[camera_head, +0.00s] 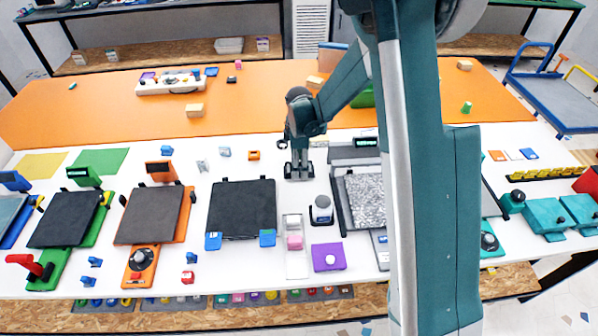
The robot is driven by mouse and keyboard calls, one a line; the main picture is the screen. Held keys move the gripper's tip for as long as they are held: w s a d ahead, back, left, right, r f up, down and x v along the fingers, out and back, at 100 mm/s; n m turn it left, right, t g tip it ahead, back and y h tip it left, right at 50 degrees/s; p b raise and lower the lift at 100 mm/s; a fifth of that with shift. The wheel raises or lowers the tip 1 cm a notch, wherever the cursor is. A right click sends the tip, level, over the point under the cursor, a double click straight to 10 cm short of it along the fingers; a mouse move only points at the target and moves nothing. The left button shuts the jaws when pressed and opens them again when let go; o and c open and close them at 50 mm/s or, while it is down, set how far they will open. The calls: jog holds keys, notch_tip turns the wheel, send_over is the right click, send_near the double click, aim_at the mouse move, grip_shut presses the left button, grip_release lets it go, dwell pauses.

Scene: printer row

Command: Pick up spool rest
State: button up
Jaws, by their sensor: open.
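I cannot tell for certain which small part is the spool rest. One candidate is the dark cradle (312,218) around a grey-and-white round piece (321,203), right of the black printer bed. Other candidates are small pieces on the white table: a pale grey one (203,166), a grey-blue one (225,152) and an orange one (254,155). My gripper (299,174) points down over the white table, open, with nothing visible between its fingers. It is behind the cradle and right of the small pieces. Its exact height above the table is unclear.
The black-bed printer (242,205) stands left of my gripper, and a grey-bed printer (362,198) stands to the right, partly hidden by my arm. A narrow white tray (296,262) with a pink block and a purple block (328,257) lie in front.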

dwell(0.5)
jog(key=c, duration=1.2)
jog(key=shift+r+p, duration=0.6)
jog(key=shift+r, duration=4.45)
